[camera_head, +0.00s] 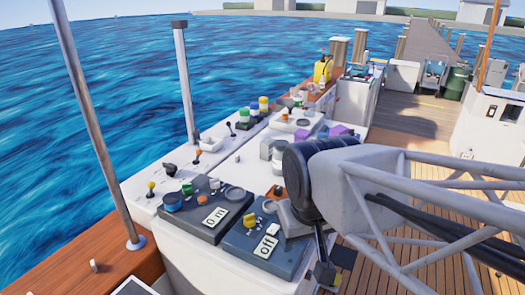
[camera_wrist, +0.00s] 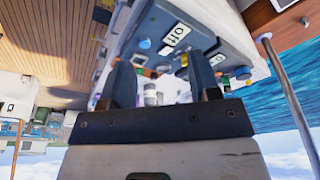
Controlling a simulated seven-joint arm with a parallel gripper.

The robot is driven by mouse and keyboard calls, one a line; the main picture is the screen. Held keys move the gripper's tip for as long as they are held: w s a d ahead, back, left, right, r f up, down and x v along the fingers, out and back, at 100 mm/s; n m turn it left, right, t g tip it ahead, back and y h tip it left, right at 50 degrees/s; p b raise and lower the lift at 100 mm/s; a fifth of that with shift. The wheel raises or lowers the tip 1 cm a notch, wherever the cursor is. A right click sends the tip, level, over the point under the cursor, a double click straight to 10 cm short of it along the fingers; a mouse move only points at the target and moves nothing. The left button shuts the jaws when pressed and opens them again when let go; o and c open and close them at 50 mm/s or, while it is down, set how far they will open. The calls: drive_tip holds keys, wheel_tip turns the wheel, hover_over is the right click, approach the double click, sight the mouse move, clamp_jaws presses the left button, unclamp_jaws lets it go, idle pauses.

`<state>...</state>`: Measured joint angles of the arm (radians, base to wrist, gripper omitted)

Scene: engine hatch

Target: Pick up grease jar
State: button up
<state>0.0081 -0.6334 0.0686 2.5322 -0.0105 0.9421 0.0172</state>
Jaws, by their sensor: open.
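I cannot tell for certain which container is the grease jar. In the head view my arm hides part of the console's right side, and the fingers cannot be made out clearly.
Dark panels marked "on" (camera_head: 213,218) and "off" (camera_head: 265,247) carry knobs and levers at the console's near end. A metal post (camera_head: 185,85) rises on the water side. A yellow bottle (camera_head: 322,70) stands at the far end. Open wooden deck (camera_head: 400,150) lies to the right.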

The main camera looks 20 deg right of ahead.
sight(278, 147)
drive_tip(key=o, duration=0.6)
drive_tip(key=shift+o, duration=0.2)
drive_tip(key=w+m+t, duration=0.3)
drive_tip(key=w+t, duration=0.6)
drive_tip(key=w, duration=2.5)
drive_tip(key=w+d+f+m+h, duration=0.2)
drive_tip(key=w+d+f+h, duration=0.1)
drive_tip(key=w+h, duration=0.1)
drive_tip(key=w+d+f+m+h, duration=0.2)
drive_tip(key=w+d+f+h, duration=0.1)
drive_tip(key=w, duration=0.3)
drive_tip(key=w+d+f+m+h, duration=0.2)
drive_tip(key=w+d+f+h, duration=0.1)
drive_tip(key=w+f+h, duration=0.2)
drive_tip(key=shift+d+f+h, duration=0.2)
drive_tip(key=shift+f+h, duration=0.05)
drive_tip(key=shift+h, duration=0.05)
drive_tip(key=shift+d+f+m+h, duration=0.25)
drive_tip(key=shift+f+m+h, duration=0.15)
drive_tip(key=shift+h, duration=0.1)
